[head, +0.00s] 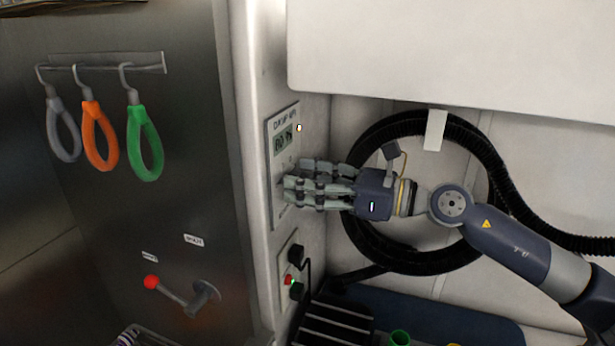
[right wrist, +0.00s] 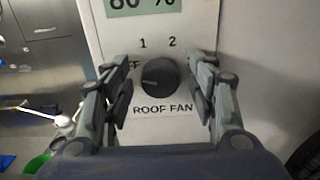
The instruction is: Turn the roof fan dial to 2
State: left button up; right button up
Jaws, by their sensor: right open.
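The roof fan dial (right wrist: 160,77) is a round black knob above the words "ROOF FAN" in the right wrist view. The marks "1" and "2" are above it, and a partly hidden "OFF" mark is at its left. I cannot clearly tell where its pointer stands. My right gripper (right wrist: 158,95) is open, with one finger on each side of the dial; I cannot tell whether they touch it. In the head view my right gripper (head: 290,190) reaches left to the control panel (head: 272,150) and hides the dial. My left gripper is out of view.
Below the panel is a switch plate (head: 282,270) with a red button and black plugs. A coiled black hose (head: 500,165) hangs behind my right arm. Three coloured loops hang on the steel wall (head: 200,100) at left, above a red-knobbed lever (head: 180,295).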

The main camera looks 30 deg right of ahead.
jog(key=shift+c, duration=0.5)
jog(key=c, duration=0.9)
jog(key=shift+m, duration=0.3)
jog(key=shift+c, duration=0.2)
jog(key=shift+w+d+f+m+p, duration=0.1)
jog(key=shift+m+p, duration=2.25)
jog(key=shift+m, duration=2.45)
jog(key=shift+w+d+f+m+p, duration=0.1)
jog(key=shift+m+p, duration=2.25)
jog(key=shift+m, duration=2.45)
jog(key=o, duration=1)
